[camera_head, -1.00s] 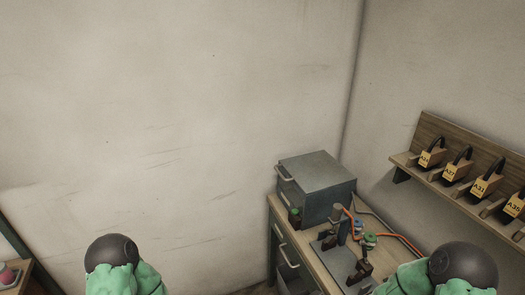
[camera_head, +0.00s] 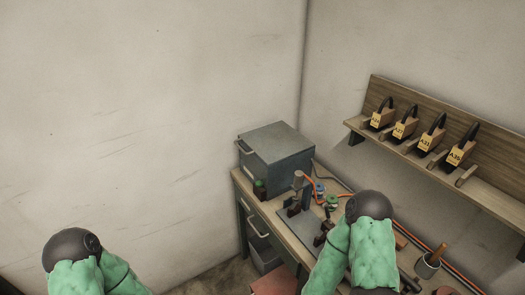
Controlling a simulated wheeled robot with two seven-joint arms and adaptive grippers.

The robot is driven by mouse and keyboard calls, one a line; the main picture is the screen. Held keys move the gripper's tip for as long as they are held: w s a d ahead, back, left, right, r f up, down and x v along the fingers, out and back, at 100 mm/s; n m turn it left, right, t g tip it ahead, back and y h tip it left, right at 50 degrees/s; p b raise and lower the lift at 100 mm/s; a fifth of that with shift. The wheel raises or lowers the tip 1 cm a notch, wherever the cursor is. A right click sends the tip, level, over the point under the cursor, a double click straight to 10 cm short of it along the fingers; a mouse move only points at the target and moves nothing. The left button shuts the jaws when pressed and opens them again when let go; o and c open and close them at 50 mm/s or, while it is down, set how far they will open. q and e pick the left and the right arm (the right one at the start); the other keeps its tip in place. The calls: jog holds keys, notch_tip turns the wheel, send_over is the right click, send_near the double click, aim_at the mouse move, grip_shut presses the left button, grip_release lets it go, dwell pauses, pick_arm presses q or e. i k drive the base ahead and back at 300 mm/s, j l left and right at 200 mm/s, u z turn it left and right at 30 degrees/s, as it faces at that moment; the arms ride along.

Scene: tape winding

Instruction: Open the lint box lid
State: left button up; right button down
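A grey metal box (camera_head: 280,143) stands at the back left of the desk by the corner. Its top looks shut, and a pale handle shows on its left-facing side. I see no label, so I cannot tell whether it is the lint box. My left arm, in a green cover with a dark round joint, shows at the lower left. My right arm shows at the lower centre, in front of part of the desk. Both grippers are out of view.
The wooden desk (camera_head: 238,182) has drawers and holds a clamp-like fixture, green-topped items and orange cable. A cup with a brown-handled tool (camera_head: 428,266) stands at the lower right. Bare wall fills the left.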

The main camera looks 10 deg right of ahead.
aim_at(273, 143)
jog(key=j+z, duration=0.4)
jog(key=k+j+z, duration=0.1)
jog(key=j+z, duration=0.25)
jog(key=j, duration=0.1)
